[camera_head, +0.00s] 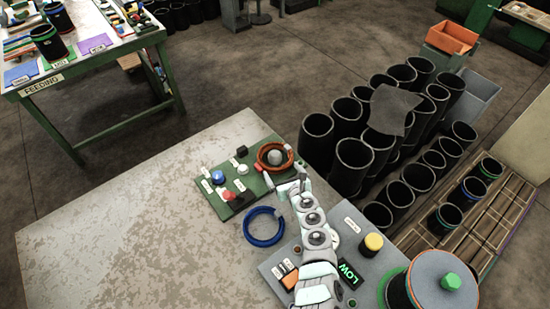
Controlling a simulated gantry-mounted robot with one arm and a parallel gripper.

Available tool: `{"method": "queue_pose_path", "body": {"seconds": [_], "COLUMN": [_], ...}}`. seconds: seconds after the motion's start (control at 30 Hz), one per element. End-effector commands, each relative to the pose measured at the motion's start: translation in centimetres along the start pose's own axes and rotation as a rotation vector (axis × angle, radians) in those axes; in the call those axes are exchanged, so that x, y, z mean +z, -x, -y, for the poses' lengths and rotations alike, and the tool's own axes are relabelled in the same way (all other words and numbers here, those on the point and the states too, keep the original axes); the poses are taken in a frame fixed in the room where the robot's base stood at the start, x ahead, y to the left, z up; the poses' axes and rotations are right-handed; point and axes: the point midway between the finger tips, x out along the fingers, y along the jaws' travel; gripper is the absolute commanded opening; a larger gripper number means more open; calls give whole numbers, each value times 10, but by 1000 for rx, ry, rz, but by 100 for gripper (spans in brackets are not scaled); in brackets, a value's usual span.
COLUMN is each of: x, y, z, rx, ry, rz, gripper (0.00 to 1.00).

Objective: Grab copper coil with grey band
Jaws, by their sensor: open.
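The copper coil (261,149) is an orange-brown ring on the green control panel (231,211), at its upper right corner. It lies around a grey rounded knob (275,157). A grey band on the coil cannot be told apart from my gripper's pale parts at this size. My gripper (283,174) is at the coil's lower edge, with pale fingers near its lower left and right side. It is open. Whether the fingers touch the coil cannot be told. A blue ring (256,239) with a small grey piece lies on the table (130,235), left of my arm.
The green panel carries blue, red, white and black controls. A grey panel (350,222) with a yellow knob and a "LOW" display stands right of my arm. Several black sleeves (354,152) stand beyond the table's right edge. The table's left part is clear.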

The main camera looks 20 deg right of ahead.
Motion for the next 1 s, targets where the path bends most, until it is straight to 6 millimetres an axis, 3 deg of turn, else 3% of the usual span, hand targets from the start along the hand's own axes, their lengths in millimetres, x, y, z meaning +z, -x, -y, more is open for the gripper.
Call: {"method": "queue_pose_path", "body": {"seconds": [0.13,1.0], "x": [0,1], "y": [0,0], "z": [0,-1], "rx": [0,2], "ry": [0,-1], "rz": [0,1], "gripper": [100,29]}}
